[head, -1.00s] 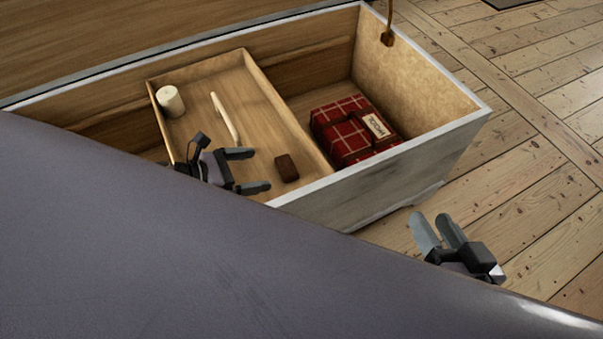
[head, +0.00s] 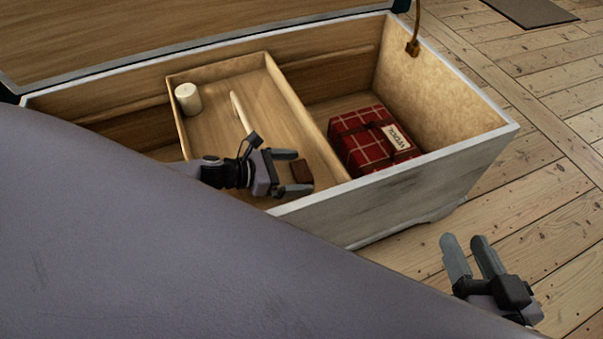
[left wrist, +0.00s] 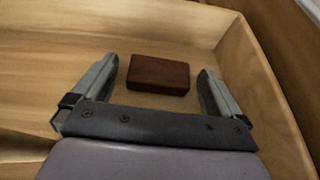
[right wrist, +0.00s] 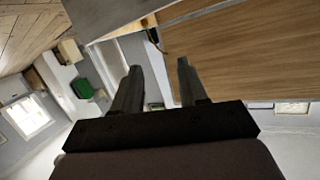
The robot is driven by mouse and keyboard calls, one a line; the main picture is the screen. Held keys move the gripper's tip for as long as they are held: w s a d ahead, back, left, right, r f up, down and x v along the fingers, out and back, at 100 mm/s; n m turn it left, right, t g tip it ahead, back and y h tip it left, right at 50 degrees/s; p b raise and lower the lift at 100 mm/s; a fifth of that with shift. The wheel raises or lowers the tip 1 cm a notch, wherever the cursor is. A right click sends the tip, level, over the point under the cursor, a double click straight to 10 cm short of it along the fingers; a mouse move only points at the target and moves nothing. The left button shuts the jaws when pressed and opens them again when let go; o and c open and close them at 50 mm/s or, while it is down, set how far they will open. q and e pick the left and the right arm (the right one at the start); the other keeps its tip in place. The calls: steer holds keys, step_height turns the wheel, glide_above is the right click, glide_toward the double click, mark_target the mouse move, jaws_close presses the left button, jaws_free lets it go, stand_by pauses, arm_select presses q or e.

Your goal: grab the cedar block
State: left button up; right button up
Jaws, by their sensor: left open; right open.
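The cedar block (head: 302,171) is a small dark reddish-brown block lying in the wooden tray (head: 277,92) inside the chest. My left gripper (head: 300,172) is open, with its fingertips at the block in the head view. In the left wrist view the block (left wrist: 158,75) lies between and slightly beyond the open fingers (left wrist: 160,85), with gaps on both sides. My right gripper (head: 472,258) is open and empty, outside the chest above the floor; it also shows in the right wrist view (right wrist: 158,75).
A cream candle (head: 187,97) and a pale slender stick (head: 241,111) are in the tray. A red plaid package (head: 357,145) with a label lies in the chest's right part. The chest's front rim (head: 440,152) runs close to my left gripper.

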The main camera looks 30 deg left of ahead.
arm_select(q)
steer(key=c, duration=1)
steer(key=shift+c, duration=0.2)
